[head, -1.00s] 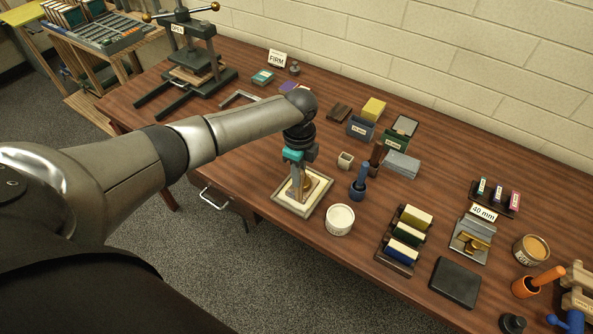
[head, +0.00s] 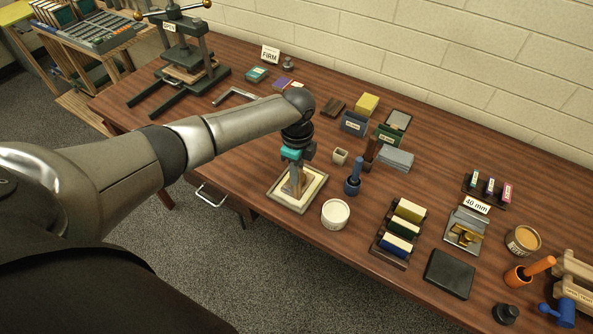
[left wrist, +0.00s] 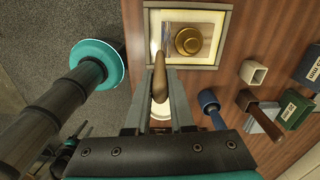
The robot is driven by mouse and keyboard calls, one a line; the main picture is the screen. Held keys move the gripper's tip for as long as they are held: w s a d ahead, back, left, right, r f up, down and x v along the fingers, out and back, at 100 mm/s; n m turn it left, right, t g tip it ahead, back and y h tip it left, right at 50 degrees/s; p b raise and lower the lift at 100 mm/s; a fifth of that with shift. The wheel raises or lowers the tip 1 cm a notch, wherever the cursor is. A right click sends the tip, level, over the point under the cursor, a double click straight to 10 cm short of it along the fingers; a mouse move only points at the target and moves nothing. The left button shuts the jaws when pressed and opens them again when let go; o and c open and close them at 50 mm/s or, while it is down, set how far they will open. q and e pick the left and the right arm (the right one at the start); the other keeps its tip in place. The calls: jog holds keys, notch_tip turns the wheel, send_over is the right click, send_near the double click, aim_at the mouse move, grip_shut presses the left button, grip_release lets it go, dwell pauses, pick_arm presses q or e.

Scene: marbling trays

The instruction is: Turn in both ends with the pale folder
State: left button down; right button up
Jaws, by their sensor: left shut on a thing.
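My left gripper (head: 295,190) is over the framed tray with a cream sheet (head: 318,194), pointing down. In the left wrist view its fingers (left wrist: 160,88) are shut on a slender, tapered tan piece, which I take for the pale folder (left wrist: 159,78). Its tip reaches over the near edge of the tray (left wrist: 228,38); I cannot tell if it touches the sheet. A round brass weight (left wrist: 188,41) sits on the sheet, beside a thin greyish strip. In the head view my gripper mostly hides the weight and the folder. My right gripper is not in view.
A small square cup (head: 340,156) is behind. A rack of coloured blocks (head: 385,247) lies further right, a press (head: 182,55) back left.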

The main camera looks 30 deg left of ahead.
pick_arm(q)
jog(key=shift+r+p, duration=2.5)
jog(key=shift+p, duration=0.3)
jog(key=shift+r, duration=0.9)
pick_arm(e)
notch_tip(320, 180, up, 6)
pick_arm(q)
jog(key=shift+d, duration=0.1)
